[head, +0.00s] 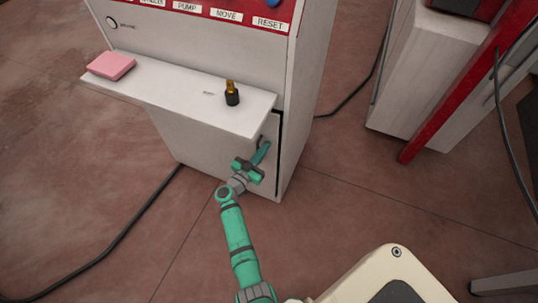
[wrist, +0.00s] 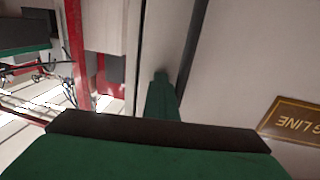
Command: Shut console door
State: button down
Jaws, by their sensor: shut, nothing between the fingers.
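The console (head: 200,45) is a pale cabinet with a red labelled panel and a shelf on its front. Its door (head: 195,145) is the pale front panel below the shelf. A dark line runs down the door's right edge; the door looks slightly ajar, but how far I cannot tell. My gripper (head: 264,147) is shut and empty, at the upper right part of the door, just under the shelf's corner. In the wrist view my green gripper (wrist: 162,78) points at a pale surface beside a dark vertical gap. Whether it touches the door I cannot tell.
A pink sponge (head: 111,65) and a small dark bottle with a brass top (head: 232,93) stand on the shelf (head: 180,97). A brown plaque (wrist: 292,120) shows in the wrist view. Black cables (head: 125,225) lie on the floor. Another pale machine (head: 415,70) with a red post stands right.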

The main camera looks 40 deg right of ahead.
jog(key=shift+w+d+r, duration=0.1)
jog(key=shift+d+r, duration=0.6)
jog(key=shift+d, duration=0.15)
jog(key=shift+f, duration=0.1)
jog(key=s+f+v, duration=0.1)
jog(key=v, duration=1.4)
jog(key=shift+s, duration=0.4)
